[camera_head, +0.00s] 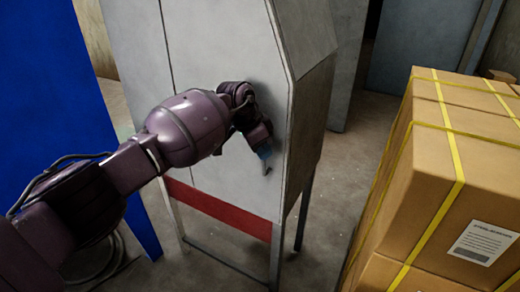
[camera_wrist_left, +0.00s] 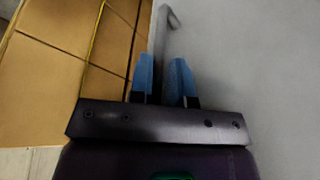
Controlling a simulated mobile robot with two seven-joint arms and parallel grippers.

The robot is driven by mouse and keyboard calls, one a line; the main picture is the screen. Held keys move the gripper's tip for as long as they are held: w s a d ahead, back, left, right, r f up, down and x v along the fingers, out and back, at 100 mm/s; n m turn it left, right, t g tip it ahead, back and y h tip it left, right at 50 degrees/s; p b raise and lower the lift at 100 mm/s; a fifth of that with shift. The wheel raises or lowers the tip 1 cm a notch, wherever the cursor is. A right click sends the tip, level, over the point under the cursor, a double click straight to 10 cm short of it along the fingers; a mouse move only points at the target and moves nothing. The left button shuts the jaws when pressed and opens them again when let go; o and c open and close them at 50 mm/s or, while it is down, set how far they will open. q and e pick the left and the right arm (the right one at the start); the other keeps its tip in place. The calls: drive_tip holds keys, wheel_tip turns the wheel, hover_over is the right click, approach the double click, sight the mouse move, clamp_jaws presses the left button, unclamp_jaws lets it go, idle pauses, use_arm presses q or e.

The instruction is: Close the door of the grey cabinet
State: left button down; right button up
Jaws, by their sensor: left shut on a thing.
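The grey cabinet (camera_head: 305,110) stands on legs in the middle of the head view. Its door (camera_head: 215,50) is a pale grey panel that looks about flush with the front, with thin dark lines along its edges; a small gap cannot be ruled out. The door handle (camera_head: 267,170) is a small hooked metal piece near the door's right side; it shows larger in the left wrist view (camera_wrist_left: 166,22). My left gripper (camera_head: 264,152) is at the handle, its blue fingers (camera_wrist_left: 163,78) shut on it. My arm hides part of the door. My right gripper is out of view.
Strapped cardboard boxes (camera_head: 435,180) stand to the right, with a strip of bare floor (camera_head: 345,170) between them and the cabinet. A blue panel (camera_head: 60,90) stands close on the left. A red strip (camera_head: 215,206) crosses the cabinet's front below the door.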

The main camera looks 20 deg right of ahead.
use_arm(q)
drive_tip(key=shift+s+d+r, duration=0.2)
drive_tip(key=shift+d, duration=0.15)
drive_tip(key=c, duration=1.2)
unclamp_jaws()
drive_tip(key=shift+d, duration=0.1)
drive_tip(key=shift+o, duration=0.2)
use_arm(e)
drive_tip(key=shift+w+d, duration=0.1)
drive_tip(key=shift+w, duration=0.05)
use_arm(q)
drive_tip(key=shift+w, duration=0.1)
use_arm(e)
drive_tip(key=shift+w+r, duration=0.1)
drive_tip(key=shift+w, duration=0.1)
use_arm(q)
drive_tip(key=shift+w+a+r, duration=0.1)
drive_tip(key=shift+a+r, duration=0.1)
drive_tip(key=shift+r, duration=0.25)
drive_tip(key=p+v, duration=0.1)
drive_tip(key=v, duration=0.8)
drive_tip(key=shift+a+r+p, duration=0.25)
drive_tip(key=shift+r+p, duration=0.05)
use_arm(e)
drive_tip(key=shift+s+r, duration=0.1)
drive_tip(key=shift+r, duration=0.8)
